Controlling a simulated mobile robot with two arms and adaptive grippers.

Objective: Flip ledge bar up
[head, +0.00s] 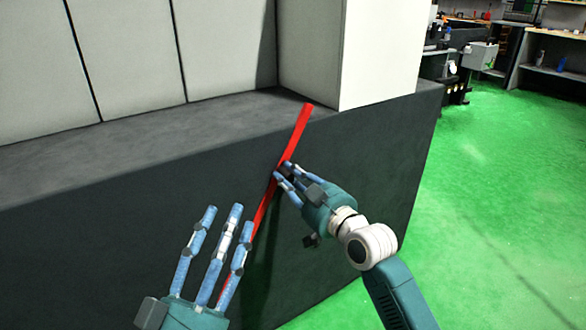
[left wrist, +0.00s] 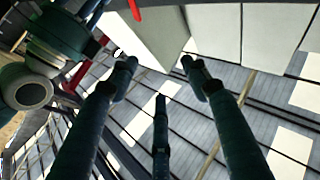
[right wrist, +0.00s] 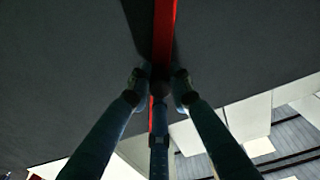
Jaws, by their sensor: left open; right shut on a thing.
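The ledge bar (head: 299,128) is a long, thin red bar. In the head view it leans at a slant across the dark front face of the ledge, its upper end near the ledge's top edge. My right gripper (head: 282,171) is shut on it around the upper middle. In the right wrist view the bar (right wrist: 164,35) runs between the fingers of the right gripper (right wrist: 158,84). My left gripper (head: 226,228) is open and empty, fingers pointing up, in front of the lower part of the bar and hiding some of it. The left wrist view shows its spread fingers (left wrist: 158,85).
The dark ledge (head: 130,185) runs across the front of the white panelled machine (head: 130,50). A white box-like housing (head: 385,50) stands at its right end. Green floor (head: 490,210) is clear to the right. Shelves and benches (head: 550,65) stand far back right.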

